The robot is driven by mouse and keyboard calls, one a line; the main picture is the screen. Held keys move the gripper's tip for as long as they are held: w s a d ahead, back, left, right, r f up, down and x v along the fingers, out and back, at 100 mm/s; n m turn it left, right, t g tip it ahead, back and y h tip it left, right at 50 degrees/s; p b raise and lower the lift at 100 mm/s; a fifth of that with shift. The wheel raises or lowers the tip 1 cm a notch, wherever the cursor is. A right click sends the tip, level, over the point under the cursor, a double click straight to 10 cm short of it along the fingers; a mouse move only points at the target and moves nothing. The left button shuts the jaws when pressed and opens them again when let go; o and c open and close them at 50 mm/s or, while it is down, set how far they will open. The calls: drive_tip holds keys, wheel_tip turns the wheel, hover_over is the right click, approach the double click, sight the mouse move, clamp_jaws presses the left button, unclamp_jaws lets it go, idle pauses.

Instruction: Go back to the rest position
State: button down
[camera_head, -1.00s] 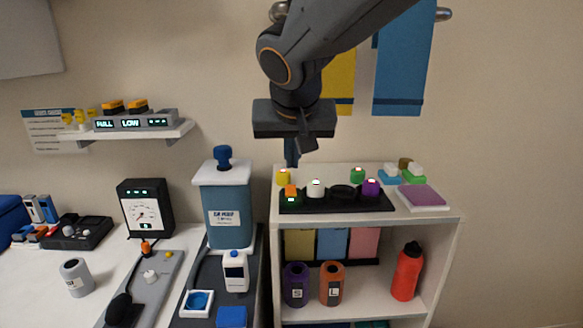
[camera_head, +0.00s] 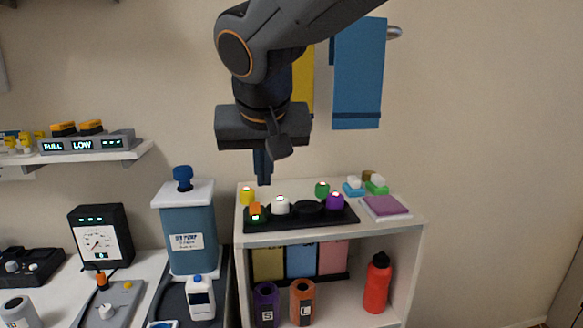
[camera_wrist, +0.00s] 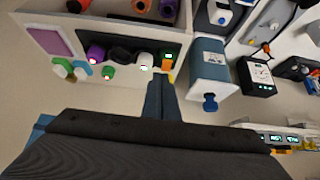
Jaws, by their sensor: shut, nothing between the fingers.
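My gripper (camera_head: 263,168) hangs from the dark arm above the left back part of the white shelf unit (camera_head: 400,226). Its fingers are shut together and empty, pointing down, with a gap above the shelf top. In the wrist view my gripper (camera_wrist: 160,88) shows as a closed narrow blue-grey finger pair, near a yellow cap. A black tray (camera_head: 290,224) below holds a green-lit orange piece, a white knob (camera_head: 281,205) and a purple knob (camera_head: 335,201). A yellow piece (camera_head: 246,196) and a green piece (camera_head: 322,189) stand behind it.
A blue pump container (camera_head: 190,240) stands left of the shelf unit, beside a black gauge (camera_head: 100,238). A wall shelf (camera_head: 120,152) carries displays. Towels (camera_head: 358,75) hang behind the arm. A red bottle (camera_head: 376,284) stands inside the shelf unit. The wall at right is clear.

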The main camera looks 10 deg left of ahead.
drive_tip(key=s+d+f+m+g+h, duration=0.2)
drive_tip(key=d+f+g, duration=0.2)
drive_tip(key=d+f, duration=1.8)
drive_tip(key=s+d+f+m+g, duration=0.1)
drive_tip(key=s+d+f, duration=0.4)
drive_tip(key=d, duration=0.3)
drive_tip(key=shift+s+d+f+g, duration=0.25)
drive_tip(key=shift+s+d+g, duration=0.05)
drive_tip(key=shift+s+g, duration=0.1)
